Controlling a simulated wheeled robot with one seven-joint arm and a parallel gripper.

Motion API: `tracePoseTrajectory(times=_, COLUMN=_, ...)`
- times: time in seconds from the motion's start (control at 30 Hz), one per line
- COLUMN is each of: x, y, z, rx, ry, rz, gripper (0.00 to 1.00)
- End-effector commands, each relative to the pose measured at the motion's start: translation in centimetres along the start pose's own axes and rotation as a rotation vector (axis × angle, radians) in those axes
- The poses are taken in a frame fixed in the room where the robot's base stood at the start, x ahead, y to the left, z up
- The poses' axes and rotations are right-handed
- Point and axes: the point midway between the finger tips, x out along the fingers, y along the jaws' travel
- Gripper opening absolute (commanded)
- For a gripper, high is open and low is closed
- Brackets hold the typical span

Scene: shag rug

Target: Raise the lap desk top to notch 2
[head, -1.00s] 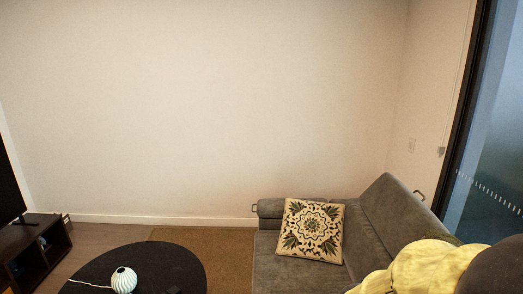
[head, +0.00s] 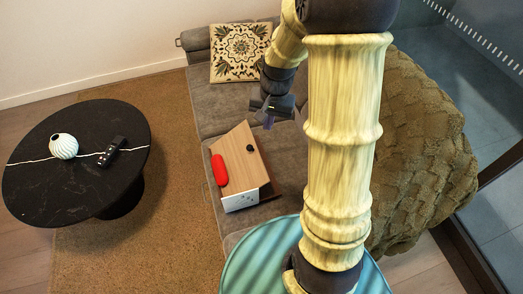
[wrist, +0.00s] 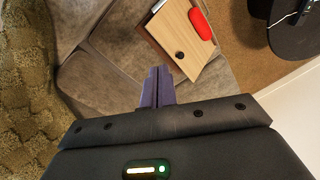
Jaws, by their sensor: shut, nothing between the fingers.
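The lap desk lies on the grey sofa seat. Its light wood top (head: 243,152) has a dark round spot and shows again in the wrist view (wrist: 176,33). A white side panel with small dark dots (head: 241,201) faces the near side. The top looks tilted, but I cannot tell which notch it sits at. A red rounded object (head: 219,170) lies along the top's left edge, and also shows in the wrist view (wrist: 201,24). My gripper (head: 268,124) is shut and empty, above the sofa beside the desk's far right corner. In the wrist view its fingertips (wrist: 158,72) appear just short of the top.
A patterned cushion (head: 240,52) leans at the sofa's far end. A knitted olive throw (head: 420,150) covers the right side. A black round table (head: 60,185) with a white vase (head: 64,146) and a dark remote (head: 111,151) stands left on the rug (head: 165,190).

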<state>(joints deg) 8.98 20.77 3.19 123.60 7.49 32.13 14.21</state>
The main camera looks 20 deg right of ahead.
Motion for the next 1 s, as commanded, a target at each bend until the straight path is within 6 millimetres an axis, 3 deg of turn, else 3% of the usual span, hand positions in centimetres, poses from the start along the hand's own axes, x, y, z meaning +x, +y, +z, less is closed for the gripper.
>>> tracePoseTrajectory(times=0.03, x=2.5, y=0.1, z=-1.5, rx=0.064, ry=-0.027, rz=-0.008, gripper=0.00)
tracePoseTrajectory(times=0.4, x=14.5, y=1.3, z=-10.4, rx=0.523, ry=-0.225, rz=-0.090, gripper=0.00)
tracePoseTrajectory(times=0.8, x=28.2, y=5.3, z=-17.2, rx=0.988, ry=-0.470, rz=-0.205, gripper=0.00)
tracePoseTrajectory(times=0.9, x=30.0, y=6.0, z=-18.1, rx=1.060, ry=-0.512, rz=-0.227, gripper=0.00)
tracePoseTrajectory(times=1.0, x=30.6, y=6.3, z=-18.4, rx=1.089, ry=-0.532, rz=-0.236, gripper=0.00)
